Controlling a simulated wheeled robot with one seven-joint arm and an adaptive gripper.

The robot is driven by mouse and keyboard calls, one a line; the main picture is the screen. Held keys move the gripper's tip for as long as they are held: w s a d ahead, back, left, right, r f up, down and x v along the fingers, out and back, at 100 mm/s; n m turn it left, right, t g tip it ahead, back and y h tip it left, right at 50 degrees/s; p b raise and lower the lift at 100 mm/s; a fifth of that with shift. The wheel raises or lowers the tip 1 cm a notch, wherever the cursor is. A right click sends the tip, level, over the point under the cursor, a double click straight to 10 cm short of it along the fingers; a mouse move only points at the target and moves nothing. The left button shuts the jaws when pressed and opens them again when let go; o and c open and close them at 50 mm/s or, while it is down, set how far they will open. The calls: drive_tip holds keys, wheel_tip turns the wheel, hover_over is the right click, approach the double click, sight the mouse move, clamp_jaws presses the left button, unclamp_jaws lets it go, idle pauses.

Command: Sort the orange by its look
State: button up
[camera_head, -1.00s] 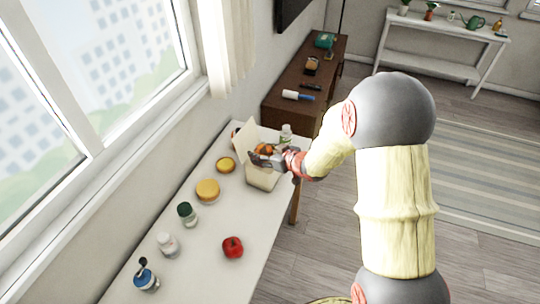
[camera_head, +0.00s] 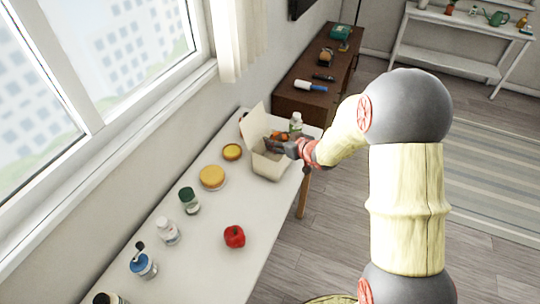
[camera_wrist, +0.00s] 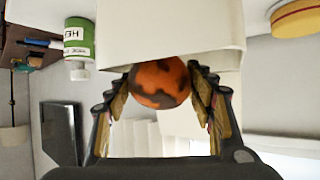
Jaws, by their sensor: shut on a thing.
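My gripper (camera_wrist: 158,90) is shut on the orange (camera_wrist: 158,82), which has dark brown blotches on its skin. One finger is on each side of it in the wrist view. In the head view my gripper (camera_head: 272,146) is at the open light-coloured box (camera_head: 268,166), and the orange (camera_head: 282,136) shows partly behind the fingers. The box wall (camera_wrist: 170,28) is close beyond the orange in the wrist view. The box lid stands up on its left side. I cannot tell whether the orange touches the box, and the box's inside is mostly hidden.
A white-capped bottle (camera_head: 296,122) stands just behind the box. A tart (camera_head: 232,151), a yellow cake (camera_head: 212,177), a green-capped jar (camera_head: 189,202), a white bottle (camera_head: 167,231) and a red tomato-like fruit (camera_head: 235,237) stand on the white table. The table's right side is fairly clear.

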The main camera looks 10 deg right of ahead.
drive_tip(key=shift+f, duration=0.15)
drive_tip(key=o, duration=1.3)
drive_tip(key=shift+o, duration=0.2)
drive_tip(key=v, duration=1.2)
drive_tip(key=shift+f, duration=0.1)
